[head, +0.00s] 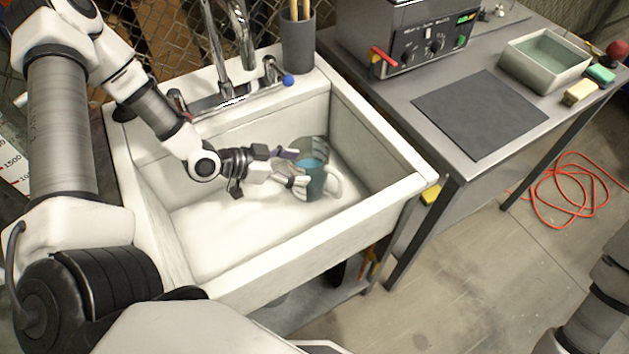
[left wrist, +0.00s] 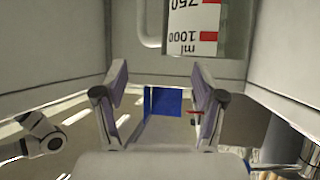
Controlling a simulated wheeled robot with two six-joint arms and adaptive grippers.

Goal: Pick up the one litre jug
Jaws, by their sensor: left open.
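The one litre jug (head: 318,180) is a grey-blue see-through jug with a pale handle at its right, standing in the white sink (head: 232,222). Part of it is hidden behind my left gripper. My left gripper (head: 296,168) is open at the jug's left side, inside the sink; one finger shows near the jug's back left, the other near its front left. In the left wrist view the open fingers (left wrist: 160,98) stand empty, and the jug (left wrist: 196,28) shows beyond them at the top, its scale upside down. I cannot tell whether a finger touches it. My right gripper is out of view.
The sink walls close in around the jug. The tap (head: 237,50) and a grey tool cup (head: 297,42) stand at the sink's back edge. To the right, a metal table (head: 447,146) bears a control box (head: 410,38), a dark mat (head: 480,113) and a tray (head: 508,53).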

